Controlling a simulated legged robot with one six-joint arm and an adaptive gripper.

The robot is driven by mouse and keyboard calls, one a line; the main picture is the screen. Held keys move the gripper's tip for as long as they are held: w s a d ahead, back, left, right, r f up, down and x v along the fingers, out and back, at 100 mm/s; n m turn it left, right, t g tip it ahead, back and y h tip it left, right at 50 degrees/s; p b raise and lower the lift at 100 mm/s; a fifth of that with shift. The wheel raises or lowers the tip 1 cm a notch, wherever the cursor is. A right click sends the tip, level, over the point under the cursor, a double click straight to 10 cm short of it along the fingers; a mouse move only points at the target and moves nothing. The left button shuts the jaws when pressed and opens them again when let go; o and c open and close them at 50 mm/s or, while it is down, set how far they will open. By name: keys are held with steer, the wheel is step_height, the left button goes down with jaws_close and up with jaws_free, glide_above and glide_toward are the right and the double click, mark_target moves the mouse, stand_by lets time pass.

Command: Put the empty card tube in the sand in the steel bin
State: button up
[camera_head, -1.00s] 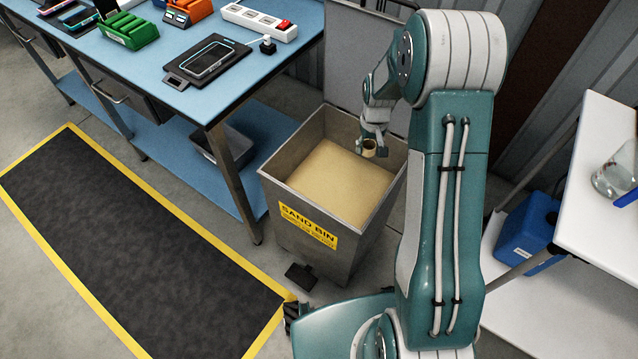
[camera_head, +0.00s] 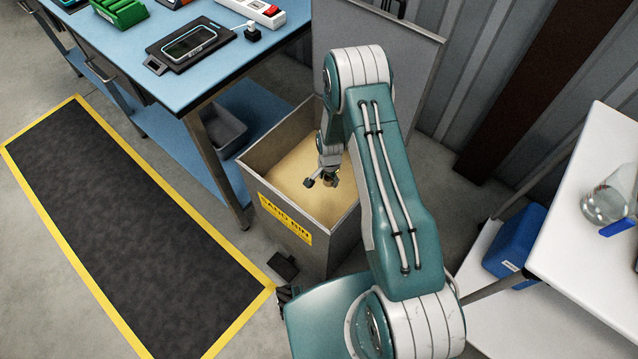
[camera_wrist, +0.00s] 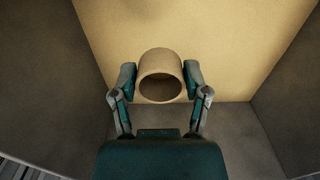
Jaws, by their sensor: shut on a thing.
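The card tube (camera_wrist: 160,62) is a short tan cylinder, open and hollow at the end that faces the wrist camera. My gripper (camera_wrist: 160,80) is shut on it, one finger on each side. The steel bin (camera_head: 333,250) is a grey box with a yellow "SAND BIN" label and its lid raised at the back. Pale sand (camera_head: 290,180) fills its lower part, and it also shows in the wrist view (camera_wrist: 225,50). In the head view my gripper (camera_head: 328,181) is inside the bin's opening, over the sand. I cannot tell whether the tube touches the sand.
A blue workbench (camera_head: 150,85) with devices stands left of the bin, a grey tray (camera_head: 222,130) on its lower shelf. A white table (camera_head: 590,240) with a glass flask (camera_head: 605,203) is at the right, a blue container (camera_head: 515,245) below. A black mat (camera_head: 120,230) lies at front left.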

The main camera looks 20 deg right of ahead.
glide_above(328, 198)
step_height(328, 198, down, 6)
steer(key=shift+s, duration=0.1)
steer(key=shift+a+f, duration=0.2)
steer(key=shift+f, duration=0.15)
step_height(328, 198, down, 3)
steer(key=shift+d+f, duration=0.1)
steer(key=shift+f, duration=0.1)
steer(key=shift+d+f, duration=0.2)
steer(key=shift+f, duration=0.15)
steer(key=shift+a, duration=0.15)
steer(key=o, duration=0.7)
steer(key=shift+o, duration=0.2)
